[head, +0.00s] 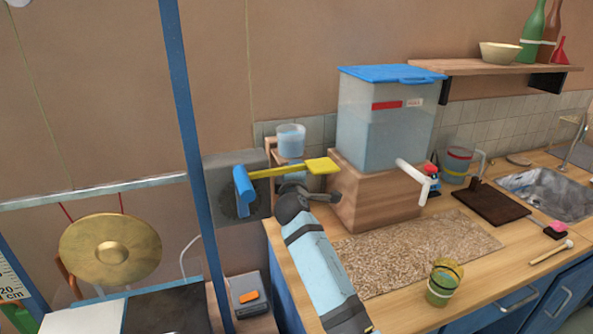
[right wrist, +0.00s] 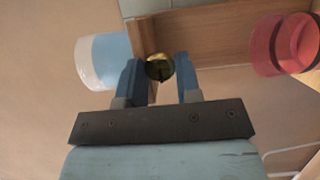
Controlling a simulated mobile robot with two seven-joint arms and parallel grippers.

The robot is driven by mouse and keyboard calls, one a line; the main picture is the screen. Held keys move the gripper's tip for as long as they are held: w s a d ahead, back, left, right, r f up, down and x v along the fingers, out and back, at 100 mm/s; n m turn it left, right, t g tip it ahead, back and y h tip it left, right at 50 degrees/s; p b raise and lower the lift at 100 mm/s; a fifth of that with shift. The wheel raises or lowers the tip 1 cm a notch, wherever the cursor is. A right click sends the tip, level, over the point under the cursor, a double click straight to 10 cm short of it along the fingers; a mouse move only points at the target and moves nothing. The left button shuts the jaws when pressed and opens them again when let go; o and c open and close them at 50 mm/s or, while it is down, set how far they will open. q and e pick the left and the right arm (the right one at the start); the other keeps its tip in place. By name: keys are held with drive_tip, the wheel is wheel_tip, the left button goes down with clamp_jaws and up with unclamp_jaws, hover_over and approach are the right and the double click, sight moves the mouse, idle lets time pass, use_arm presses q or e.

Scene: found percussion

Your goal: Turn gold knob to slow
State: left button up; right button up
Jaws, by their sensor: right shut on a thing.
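The gold knob (right wrist: 160,67) shows in the right wrist view as a small round brass-coloured piece with a dark mark on its face, in front of a wooden panel. My right gripper (right wrist: 158,75) has its two blue fingers on either side of the knob and is shut on it. In the head view my right arm reaches up from the bottom to beside the wooden stand (head: 375,195), and the knob is hidden there. I cannot make out a slow marking. My left gripper is not in view.
A water tank (head: 385,120) with a white spout (head: 415,175) stands on the wooden stand. A cup (head: 290,139) stands behind. A gong (head: 110,250) hangs at left.

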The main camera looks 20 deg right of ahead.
idle(0.4)
drive_tip(key=o, duration=0.9)
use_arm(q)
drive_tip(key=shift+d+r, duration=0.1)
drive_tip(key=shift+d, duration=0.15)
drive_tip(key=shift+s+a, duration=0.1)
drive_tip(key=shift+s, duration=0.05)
use_arm(e)
drive_tip(key=shift+s, duration=0.1)
